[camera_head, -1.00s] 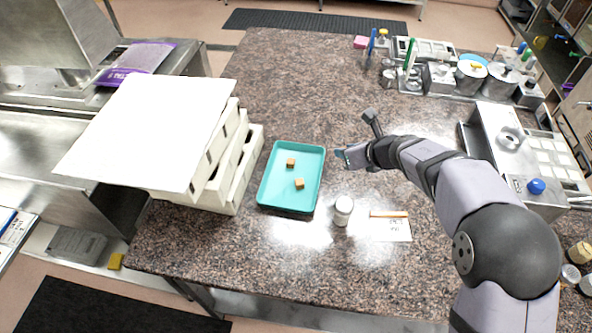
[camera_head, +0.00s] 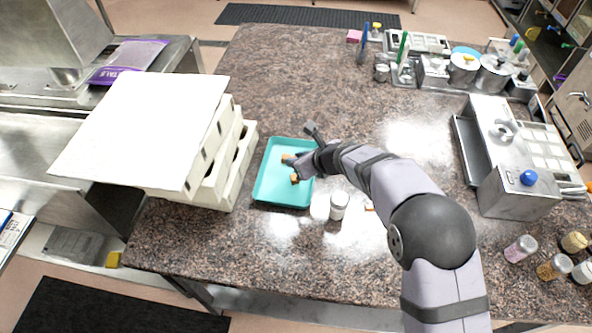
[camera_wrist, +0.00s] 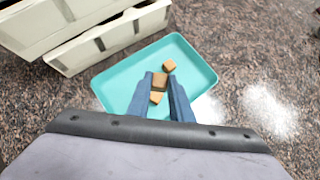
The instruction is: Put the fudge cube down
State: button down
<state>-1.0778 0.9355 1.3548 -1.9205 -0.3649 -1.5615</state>
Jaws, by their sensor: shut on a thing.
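The fudge cube (camera_wrist: 159,80) is brown and sits between the two blue fingertips of my gripper (camera_wrist: 160,76) in the wrist view. My gripper is shut on it, over the middle of a teal tray (camera_head: 283,203). Two lighter brown cubes lie in the tray: one (camera_wrist: 169,65) just beyond the fingertips, the other (camera_wrist: 156,97) seen between the fingers. In the head view they show at the upper left (camera_head: 287,157) and below the gripper (camera_head: 294,178). The held cube is hard to make out there. I cannot tell whether it touches the tray floor.
A stack of cream moulds (camera_head: 243,165) under a white sheet (camera_head: 135,130) stands close left of the tray. A white-lidded jar (camera_head: 339,205) stands right of the tray, near my arm. The speckled counter behind the tray is clear.

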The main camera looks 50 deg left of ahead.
jog(key=shift+f, duration=2.65)
jog(key=shift+f+b, duration=0.25)
jog(key=shift+b, duration=0.05)
jog(key=c, duration=1.6)
grip_release()
jog(key=shift+r, duration=0.1)
jog(key=shift+d+r, duration=0.1)
jog(key=shift+r, duration=0.15)
jog(key=b+v, duration=0.2)
jog(key=v, duration=0.9)
jog(key=shift+d+r, duration=0.25)
jog(key=shift+d, duration=0.05)
jog(key=shift+w, duration=0.1)
